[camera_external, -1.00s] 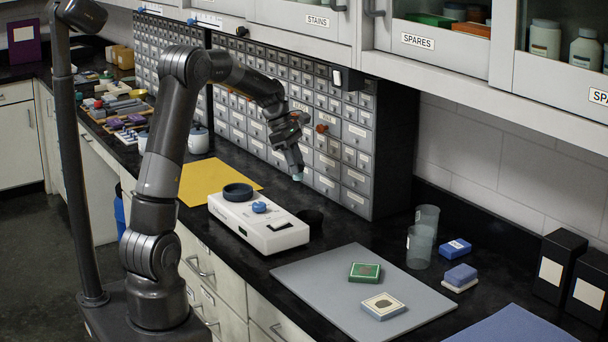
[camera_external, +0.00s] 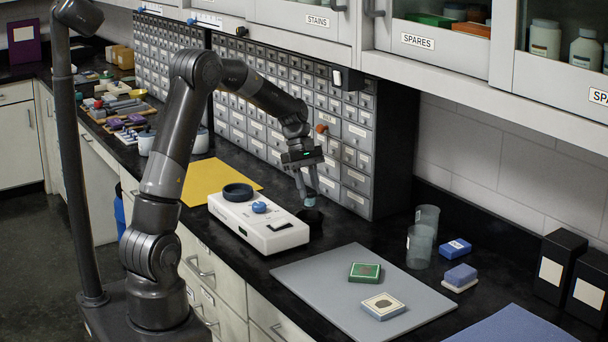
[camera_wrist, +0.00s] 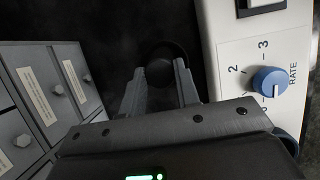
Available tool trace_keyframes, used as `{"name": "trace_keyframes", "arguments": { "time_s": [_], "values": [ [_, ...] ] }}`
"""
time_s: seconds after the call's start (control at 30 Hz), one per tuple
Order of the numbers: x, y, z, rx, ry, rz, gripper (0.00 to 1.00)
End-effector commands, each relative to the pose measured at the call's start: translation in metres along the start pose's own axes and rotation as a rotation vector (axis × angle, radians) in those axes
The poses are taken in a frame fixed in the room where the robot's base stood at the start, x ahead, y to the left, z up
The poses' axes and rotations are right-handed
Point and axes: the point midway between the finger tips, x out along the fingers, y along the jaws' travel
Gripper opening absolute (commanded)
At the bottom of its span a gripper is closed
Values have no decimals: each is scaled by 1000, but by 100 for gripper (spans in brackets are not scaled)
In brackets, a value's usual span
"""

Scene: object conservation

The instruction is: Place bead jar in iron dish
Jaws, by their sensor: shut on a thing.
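My gripper (camera_external: 308,190) points down beside the white device and is shut on the small bead jar (camera_external: 309,202), which looks pale teal in the external view. The jar is at or just above the black iron dish (camera_external: 313,218); I cannot tell whether it touches the dish. In the wrist view the jar's dark round top (camera_wrist: 159,73) sits between the fingers of my gripper (camera_wrist: 160,88). The dark curved rim of the dish (camera_wrist: 180,50) shows faintly behind it. The fingers hide part of the jar.
The white device (camera_external: 262,225) with a blue knob (camera_external: 259,207) and a dark ring (camera_external: 237,190) stands close left of the dish. The drawer cabinet (camera_external: 357,165) rises close behind. A grey mat (camera_external: 320,285) with two small boxes lies to the right.

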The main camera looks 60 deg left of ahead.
Motion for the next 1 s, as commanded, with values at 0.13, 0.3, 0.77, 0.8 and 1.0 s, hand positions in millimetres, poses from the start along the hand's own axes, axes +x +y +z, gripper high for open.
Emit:
{"name": "trace_keyframes", "arguments": {
  "time_s": [0.13,0.3,0.77,0.8,1.0],
  "values": [
    [18,0,-7,-1,-2,-2,7],
    [34,0,-14,-1,-2,-2,7],
    [50,0,-21,0,0,1,7],
    [50,0,-21,0,0,1,7],
    [50,0,-21,0,0,0,36]
  ]
}}
